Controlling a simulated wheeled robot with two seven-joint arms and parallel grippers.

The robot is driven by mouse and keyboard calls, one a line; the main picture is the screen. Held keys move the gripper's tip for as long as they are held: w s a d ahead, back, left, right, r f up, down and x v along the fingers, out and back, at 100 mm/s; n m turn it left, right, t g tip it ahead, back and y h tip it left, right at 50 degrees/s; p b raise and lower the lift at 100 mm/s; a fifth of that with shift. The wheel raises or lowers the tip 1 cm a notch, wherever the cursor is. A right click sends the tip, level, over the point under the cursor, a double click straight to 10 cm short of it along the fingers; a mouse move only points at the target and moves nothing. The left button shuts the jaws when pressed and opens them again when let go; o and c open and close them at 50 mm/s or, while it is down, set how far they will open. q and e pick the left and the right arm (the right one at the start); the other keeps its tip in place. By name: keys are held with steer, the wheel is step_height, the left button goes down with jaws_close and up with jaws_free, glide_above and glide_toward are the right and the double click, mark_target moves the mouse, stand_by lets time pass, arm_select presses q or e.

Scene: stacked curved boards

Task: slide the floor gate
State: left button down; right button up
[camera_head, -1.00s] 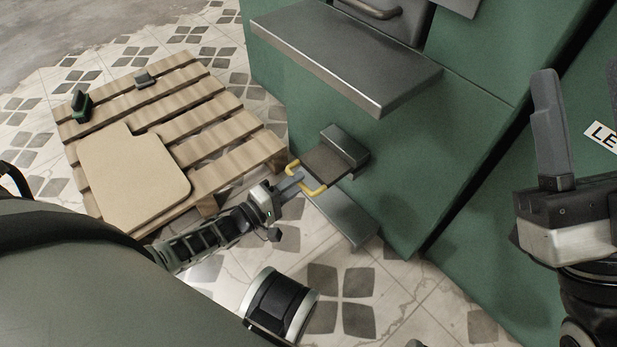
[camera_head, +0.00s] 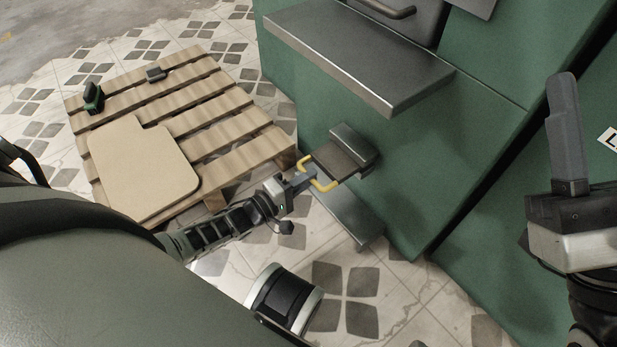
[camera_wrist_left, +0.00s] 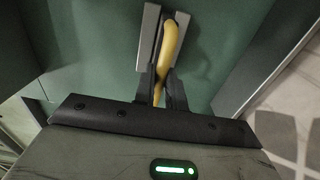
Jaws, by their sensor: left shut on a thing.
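The gate is a dark flat plate (camera_head: 338,160) with a yellow handle (camera_head: 322,184), low on the green machine's side. It sits against a grey metal block (camera_head: 354,143). My left gripper (camera_head: 304,179) is shut on the yellow handle. In the left wrist view the handle (camera_wrist_left: 168,42) runs down between the two dark fingers (camera_wrist_left: 160,90), with a grey metal strip behind it. My right gripper (camera_head: 567,130) is raised at the right edge, away from the gate. Only one finger shows clearly, so its opening cannot be told.
The green machine (camera_head: 450,150) has a wide metal shelf (camera_head: 360,50) above the gate and a lower ledge (camera_head: 350,218) beneath it. A wooden pallet (camera_head: 225,115) with a tan board (camera_head: 140,165) stands to the left. Tiled floor (camera_head: 400,310) is open in front.

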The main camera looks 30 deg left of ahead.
mark_target(323, 169)
arm_select(q)
steer(key=shift+x, duration=2.8)
steer(key=c, duration=1.4)
jaws_free()
steer(key=shift+c, duration=0.2)
steer(key=p+v, duration=0.2)
steer(key=v, duration=0.5)
